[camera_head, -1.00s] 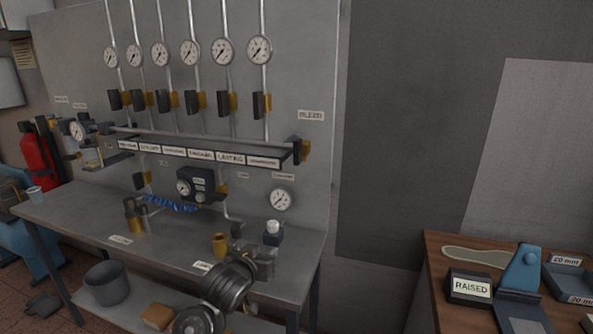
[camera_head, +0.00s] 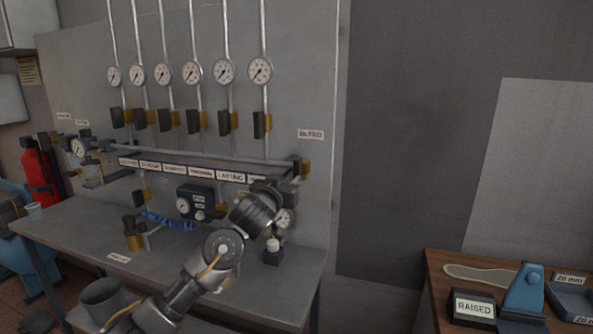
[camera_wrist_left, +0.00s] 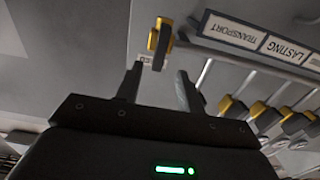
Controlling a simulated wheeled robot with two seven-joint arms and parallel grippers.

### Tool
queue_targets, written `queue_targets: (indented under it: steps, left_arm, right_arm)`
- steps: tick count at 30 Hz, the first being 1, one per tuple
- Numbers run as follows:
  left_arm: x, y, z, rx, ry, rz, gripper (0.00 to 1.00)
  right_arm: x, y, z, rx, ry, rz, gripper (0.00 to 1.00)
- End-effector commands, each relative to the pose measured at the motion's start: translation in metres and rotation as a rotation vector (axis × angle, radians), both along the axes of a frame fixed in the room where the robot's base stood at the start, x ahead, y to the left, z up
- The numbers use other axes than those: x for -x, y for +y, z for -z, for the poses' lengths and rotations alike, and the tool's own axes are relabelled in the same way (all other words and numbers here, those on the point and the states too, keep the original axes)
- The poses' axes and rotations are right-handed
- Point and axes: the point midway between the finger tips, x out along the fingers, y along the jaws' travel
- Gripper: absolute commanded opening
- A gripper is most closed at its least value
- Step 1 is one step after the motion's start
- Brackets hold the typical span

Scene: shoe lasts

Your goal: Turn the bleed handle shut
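The bleed valve (camera_head: 304,167) sits at the right end of the manifold pipe, under the BLEED label (camera_head: 311,134) on the grey panel. In the left wrist view its dark handle with yellow parts (camera_wrist_left: 160,42) is just beyond my fingertips, roughly in line with the space between them. My left gripper (camera_wrist_left: 159,74) is open with nothing between its fingers. In the head view my left arm reaches up from the bottom, and the gripper (camera_head: 282,186) is just below and left of the valve. The fingers are hard to make out there. My right gripper is not in view.
A row of gauges and valves (camera_head: 262,124) is above the labelled manifold strip (camera_head: 201,172). A small dark block with a white top (camera_head: 272,250) stands on the bench (camera_head: 75,222) below my arm. A wooden table (camera_head: 435,290) is at the right.

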Motion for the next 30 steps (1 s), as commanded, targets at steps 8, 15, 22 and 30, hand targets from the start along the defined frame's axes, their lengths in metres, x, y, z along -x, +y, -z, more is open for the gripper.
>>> queue_targets:
  steps: [8, 15, 22, 30]
  left_arm:
    - [-0.046, -0.015, -0.003, -0.002, 0.003, -0.002, 0.38]
    - [-0.07, -0.023, -0.002, 0.0, 0.001, -0.001, 0.38]
    - [-0.079, -0.025, 0.0, 0.0, 0.001, -0.002, 0.38]
    - [-0.08, -0.026, 0.0, 0.0, 0.0, 0.0, 0.38]
  right_arm:
    - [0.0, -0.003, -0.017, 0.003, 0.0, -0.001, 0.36]
    - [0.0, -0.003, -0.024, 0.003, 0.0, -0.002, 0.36]
    - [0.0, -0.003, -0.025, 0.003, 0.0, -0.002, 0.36]
    - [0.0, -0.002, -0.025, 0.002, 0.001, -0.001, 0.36]
